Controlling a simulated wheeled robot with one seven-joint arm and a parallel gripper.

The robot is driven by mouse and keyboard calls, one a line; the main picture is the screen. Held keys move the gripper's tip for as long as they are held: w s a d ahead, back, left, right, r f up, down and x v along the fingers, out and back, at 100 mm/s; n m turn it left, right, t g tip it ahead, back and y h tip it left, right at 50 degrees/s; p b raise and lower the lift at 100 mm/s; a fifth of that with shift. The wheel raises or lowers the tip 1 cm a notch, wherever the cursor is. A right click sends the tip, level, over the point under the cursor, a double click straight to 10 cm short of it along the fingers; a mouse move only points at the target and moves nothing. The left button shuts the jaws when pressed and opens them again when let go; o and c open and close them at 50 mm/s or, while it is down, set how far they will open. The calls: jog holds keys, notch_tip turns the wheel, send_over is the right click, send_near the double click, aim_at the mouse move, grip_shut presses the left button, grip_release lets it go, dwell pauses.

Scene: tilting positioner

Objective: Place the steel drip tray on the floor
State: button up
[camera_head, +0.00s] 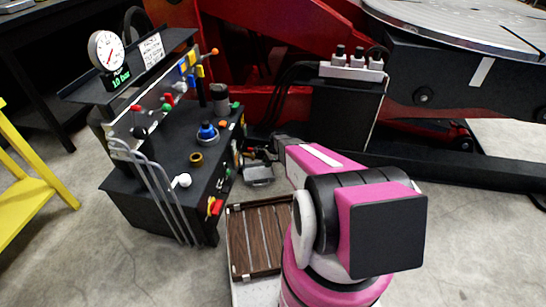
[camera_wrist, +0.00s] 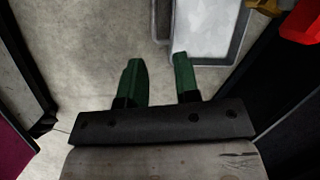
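The steel drip tray (camera_head: 258,174) is a small grey metal tray beside the black hydraulic unit, low over the grey floor. In the head view I cannot tell whether it rests on the floor. In the wrist view its pale, rimmed surface (camera_wrist: 205,32) is at the top, right of centre. My gripper (camera_wrist: 158,62) has two green fingers apart, with bare floor between them. The right fingertip overlaps the tray's near left corner in the picture; contact cannot be told. In the head view my arm's wrist hides most of the gripper.
The black hydraulic unit (camera_head: 150,185) with gauge, valves and bent pipes stands left. A brown slatted wooden piece (camera_head: 258,238) lies in front. The red and black positioner (camera_head: 440,95) fills the back right. A yellow stand (camera_head: 25,185) is far left. Floor (camera_head: 75,250) is clear at front left.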

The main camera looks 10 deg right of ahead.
jog(key=s+r+n+h, duration=0.1)
jog(key=s+r+n, duration=0.4)
jog(key=s+r, duration=0.4)
jog(key=s+r+n+h, duration=0.1)
jog(key=s+r+n, duration=0.4)
jog(key=s+r, duration=0.4)
jog(key=s+r+n+h, duration=0.2)
jog(key=s+r+n, duration=0.3)
jog(key=r, duration=1.3)
jog(key=s, duration=0.3)
jog(key=shift+s+d+n, duration=0.2)
jog(key=shift+s+n, duration=0.2)
